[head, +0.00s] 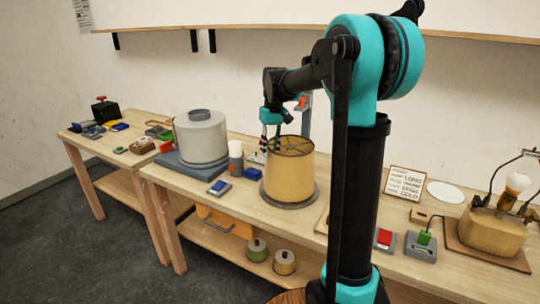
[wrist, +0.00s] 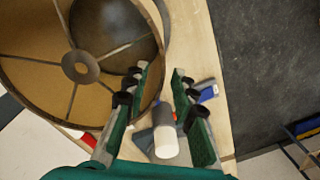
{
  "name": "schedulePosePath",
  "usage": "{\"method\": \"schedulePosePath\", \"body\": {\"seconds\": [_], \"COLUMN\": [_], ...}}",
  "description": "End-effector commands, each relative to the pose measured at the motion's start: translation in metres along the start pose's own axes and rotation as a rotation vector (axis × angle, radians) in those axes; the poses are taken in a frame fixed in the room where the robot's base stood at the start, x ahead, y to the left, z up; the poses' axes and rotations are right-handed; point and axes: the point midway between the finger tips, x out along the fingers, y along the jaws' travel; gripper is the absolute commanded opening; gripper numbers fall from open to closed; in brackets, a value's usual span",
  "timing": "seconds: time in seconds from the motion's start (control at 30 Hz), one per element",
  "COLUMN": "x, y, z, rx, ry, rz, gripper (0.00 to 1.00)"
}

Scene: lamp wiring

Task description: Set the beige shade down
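The beige shade (head: 290,182) stands upright on a round grey disc (head: 312,196) on the bench, with its spoked ring at the top. In the wrist view the shade (wrist: 45,100) fills the left side, seen from above into its open top. My gripper (head: 270,148) is at the shade's upper left rim in the head view. In the wrist view my gripper (wrist: 158,72) has its fingers apart, one over the shade's inside and one outside the rim. A gap shows between the fingers and the wall; exact finger depth is hard to tell.
A large grey drum (head: 200,138) stands left of the shade, with a white-topped cylinder (head: 236,150) and blue block (head: 220,187) between. A lamp base with a bulb (head: 495,225) stands at the right. Red (head: 384,238) and green (head: 422,240) switches lie nearer.

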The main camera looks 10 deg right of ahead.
Motion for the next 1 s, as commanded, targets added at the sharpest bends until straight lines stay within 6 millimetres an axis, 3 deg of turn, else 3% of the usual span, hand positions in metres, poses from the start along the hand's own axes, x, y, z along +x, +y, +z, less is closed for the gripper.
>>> {"method": "schedulePosePath", "body": {"seconds": [0.2, 0.43, 0.63, 1.0], "x": [-0.047, -0.083, -0.096, -0.096], "y": [0.000, 0.000, 0.000, 0.000], "z": [0.000, 0.000, 0.000, 0.000], "rx": [0.001, 0.001, 0.000, 0.000], "ry": [0.000, 0.000, 0.000, 0.000], "rz": [0.000, 0.000, 0.000, 0.000], "gripper": [0.26, 0.26, 0.26, 0.26]}}
